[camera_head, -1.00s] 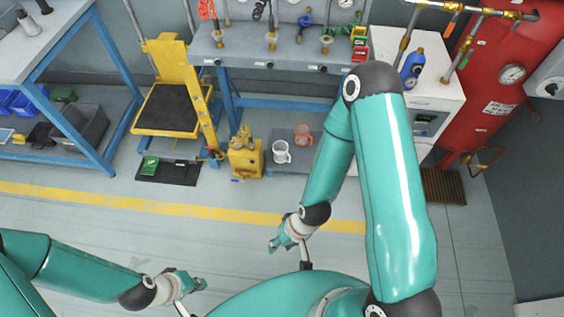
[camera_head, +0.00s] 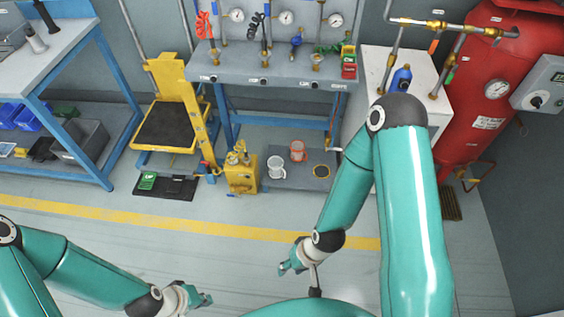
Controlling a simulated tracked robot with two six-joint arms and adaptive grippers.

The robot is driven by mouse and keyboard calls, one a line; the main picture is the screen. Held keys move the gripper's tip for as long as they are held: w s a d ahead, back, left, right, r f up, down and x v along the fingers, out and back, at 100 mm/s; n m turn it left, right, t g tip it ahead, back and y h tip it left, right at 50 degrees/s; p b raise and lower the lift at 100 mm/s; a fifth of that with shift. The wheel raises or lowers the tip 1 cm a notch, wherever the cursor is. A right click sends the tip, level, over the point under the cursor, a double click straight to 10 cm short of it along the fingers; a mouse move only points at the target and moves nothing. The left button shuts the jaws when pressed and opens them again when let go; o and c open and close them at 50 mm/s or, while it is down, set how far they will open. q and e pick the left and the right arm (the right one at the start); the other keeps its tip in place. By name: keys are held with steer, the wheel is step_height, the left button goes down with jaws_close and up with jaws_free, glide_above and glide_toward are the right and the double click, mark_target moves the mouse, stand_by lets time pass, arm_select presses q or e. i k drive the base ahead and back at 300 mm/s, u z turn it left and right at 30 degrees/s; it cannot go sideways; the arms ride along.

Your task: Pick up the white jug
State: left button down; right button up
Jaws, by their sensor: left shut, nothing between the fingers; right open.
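The white jug (camera_head: 276,167) stands upright on a dark mat (camera_head: 292,181) on the floor under the workbench, right of a yellow can. An orange jug (camera_head: 298,151) stands behind it to the right on the same mat. My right gripper (camera_head: 285,268) is open and empty, in front of the yellow floor line and well short of the white jug. My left gripper (camera_head: 206,300) is shut and empty at the bottom of the view, farther from the jug.
The yellow can (camera_head: 241,175) stands close left of the white jug. A yellow lift cart (camera_head: 170,124) stands further left. The workbench (camera_head: 270,72) overhangs behind the jugs. A red tank (camera_head: 485,90) is at right. The floor before the yellow line is clear.

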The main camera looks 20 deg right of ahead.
mark_target(275, 163)
steer(key=z, duration=0.15)
steer(key=i, duration=1.35)
steer(key=u, duration=0.3)
